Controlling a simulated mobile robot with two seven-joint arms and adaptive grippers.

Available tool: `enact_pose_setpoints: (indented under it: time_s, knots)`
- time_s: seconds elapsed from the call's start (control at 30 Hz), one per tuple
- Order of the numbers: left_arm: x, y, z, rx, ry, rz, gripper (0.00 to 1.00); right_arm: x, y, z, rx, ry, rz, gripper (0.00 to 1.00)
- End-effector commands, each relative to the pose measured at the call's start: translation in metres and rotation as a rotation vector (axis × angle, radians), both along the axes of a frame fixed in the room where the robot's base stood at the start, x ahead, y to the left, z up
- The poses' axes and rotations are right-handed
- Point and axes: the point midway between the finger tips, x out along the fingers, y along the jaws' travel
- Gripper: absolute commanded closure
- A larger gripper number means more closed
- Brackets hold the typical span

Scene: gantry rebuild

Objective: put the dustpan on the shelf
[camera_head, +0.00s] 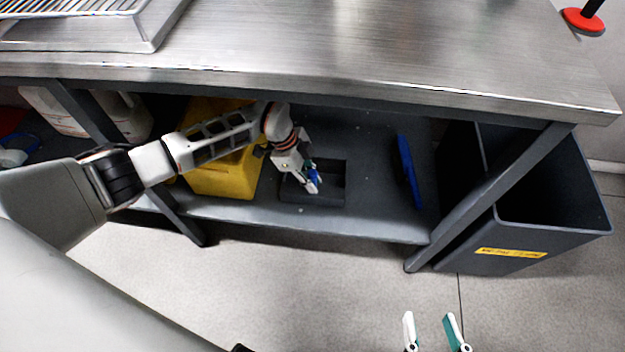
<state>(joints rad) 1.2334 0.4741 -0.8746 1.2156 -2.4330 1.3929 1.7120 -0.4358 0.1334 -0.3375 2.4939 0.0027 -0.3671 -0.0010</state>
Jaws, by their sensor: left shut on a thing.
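The dustpan (295,194) looks like the dark grey, open, tray-shaped thing at the middle of the lower shelf (375,212), under the steel table. It appears flat on or just above the shelf; I cannot tell if it touches. My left gripper (311,184) reaches in under the table top from the left and is shut on the dustpan, though its fingers hide the grip. A bit of blue shows at the fingers. My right gripper (432,325) is open and empty over the floor at the bottom of the view.
A yellow container (225,180) stands on the shelf behind my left arm. An upright thin blue thing (408,172) stands at the right. A dark bin (550,225) is right of the table leg. The steel table top (400,40) overhangs the shelf.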

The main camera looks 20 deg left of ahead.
Motion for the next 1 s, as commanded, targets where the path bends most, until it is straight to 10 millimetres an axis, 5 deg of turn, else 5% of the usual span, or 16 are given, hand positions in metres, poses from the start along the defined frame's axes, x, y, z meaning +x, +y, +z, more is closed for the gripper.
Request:
enact_pose_setpoints:
  time_s: [0.07, 0.1, 0.13, 0.53, 0.73, 1.0]
  knots:
    - [0.002, -0.001, 0.000, -0.002, -0.004, -0.001, 1.00, 0.000, -0.001, -0.001, -0.004, 0.002, 0.001, 0.60]
    - [0.000, 0.000, -0.001, 0.000, -0.001, 0.000, 0.73, -0.001, -0.001, -0.002, -0.006, 0.004, 0.000, 0.60]
    - [0.000, 0.000, -0.001, 0.000, -0.001, -0.001, 0.67, -0.001, -0.001, -0.003, -0.007, 0.006, 0.000, 0.60]
    - [0.000, 0.000, 0.003, 0.000, -0.001, -0.001, 0.67, -0.008, -0.003, -0.009, -0.013, 0.026, -0.001, 0.60]
    - [0.004, 0.011, 0.037, 0.002, -0.014, 0.000, 0.67, 0.002, -0.009, 0.007, -0.044, -0.009, 0.001, 0.60]
    - [-0.001, 0.026, 0.068, 0.001, -0.008, -0.001, 0.67, -0.011, -0.024, -0.017, -0.116, 0.038, 0.013, 0.60]
